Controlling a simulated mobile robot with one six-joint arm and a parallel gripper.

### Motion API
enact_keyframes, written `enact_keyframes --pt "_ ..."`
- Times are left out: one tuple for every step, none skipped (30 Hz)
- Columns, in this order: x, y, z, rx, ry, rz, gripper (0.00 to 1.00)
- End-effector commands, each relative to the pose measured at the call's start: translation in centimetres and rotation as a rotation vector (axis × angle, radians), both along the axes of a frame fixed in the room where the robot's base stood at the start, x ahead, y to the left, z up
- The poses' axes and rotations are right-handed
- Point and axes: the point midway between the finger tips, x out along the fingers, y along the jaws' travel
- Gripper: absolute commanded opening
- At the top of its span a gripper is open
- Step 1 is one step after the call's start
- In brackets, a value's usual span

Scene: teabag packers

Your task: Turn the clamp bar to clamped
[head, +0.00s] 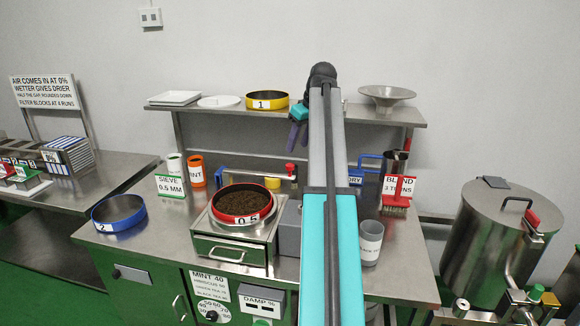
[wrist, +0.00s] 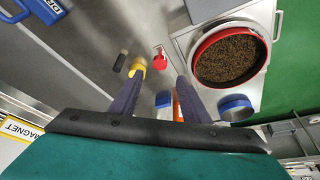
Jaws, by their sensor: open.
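In the wrist view the red knob (wrist: 160,62) shows just beyond and between my fingertips, and a blue part (wrist: 163,99) shows between the fingers. The red-rimmed 0.5 sieve (head: 240,220) holds dark leaf and sits on a steel base; it also shows in the wrist view (wrist: 200,70). My gripper (head: 297,132) is open and empty near the shelf front; its two fingers (wrist: 160,76) are spread.
A yellow piece (head: 272,183) stands beside the bar. An orange MINT cup (head: 195,175) and a blue sieve (head: 119,214) are to the left. The shelf (head: 215,113) overhangs the counter's back. A grey cup (head: 370,240) and BLEND holder (head: 396,190) stand right.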

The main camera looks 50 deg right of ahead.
Motion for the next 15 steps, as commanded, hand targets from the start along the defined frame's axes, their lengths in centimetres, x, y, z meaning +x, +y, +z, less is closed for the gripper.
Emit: enact_keyframes --pt "0.2 0.0 -0.6 0.001 0.002 0.0 0.42" --pt "0.3 0.0 -0.9 0.001 0.001 0.0 0.42" --pt "0.5 0.0 -1.3 0.0 0.001 0.0 0.42" --pt "0.6 0.0 -1.7 0.001 0.001 -0.001 0.42" --pt "0.8 0.0 -2.1 0.001 0.001 -0.001 0.42" --pt "0.9 -0.1 -2.6 0.001 0.002 -0.001 0.42" --pt "1.1 -0.1 -2.9 0.001 0.001 -0.001 0.42" --pt "1.2 -0.1 -3.2 0.0 0.001 -0.001 0.42" --pt "1.5 -0.1 -3.7 0.001 0.001 -0.001 0.42" --pt "1.6 -0.1 -4.1 0.001 0.001 -0.001 0.42" --pt "1.7 -0.1 -4.5 0.001 0.002 -0.001 0.42" --pt "1.9 -0.1 -4.9 0.001 0.001 -0.001 0.42" --pt "2.1 -0.1 -5.2 0.001 0.001 -0.001 0.42" --pt "2.2 -0.2 -5.6 0.0 0.001 -0.001 0.42" --pt "2.4 -0.2 -6.1 0.001 0.001 -0.001 0.42"
